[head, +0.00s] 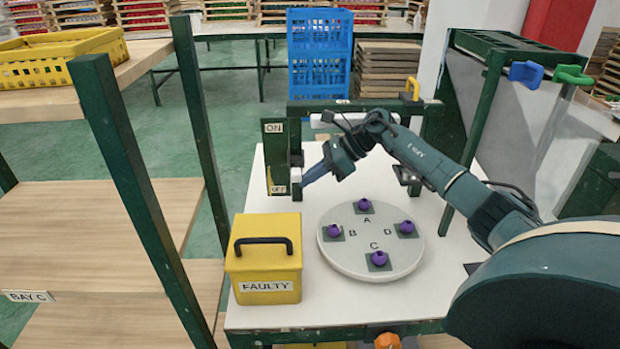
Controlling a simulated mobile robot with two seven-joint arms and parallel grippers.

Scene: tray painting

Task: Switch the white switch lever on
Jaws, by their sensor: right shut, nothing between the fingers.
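The green switch panel (276,150) stands at the back left of the white table, with an ON label (273,128) at its top and an OFF label (278,190) at its bottom. A small pale piece (296,174), which looks like the white switch lever, shows at the panel's right side, low and near OFF. My right gripper (304,183) is shut, with its blue fingertips pointing left and down beside this piece. I cannot tell whether they touch it. My left gripper is not in view.
A round white turntable (331,259) marked A, B, C and D carries purple balls on dark squares. A yellow FAULTY box (264,268) stands front left. A green frame (368,106) rises behind my right arm. Green shelf posts (135,190) stand at left.

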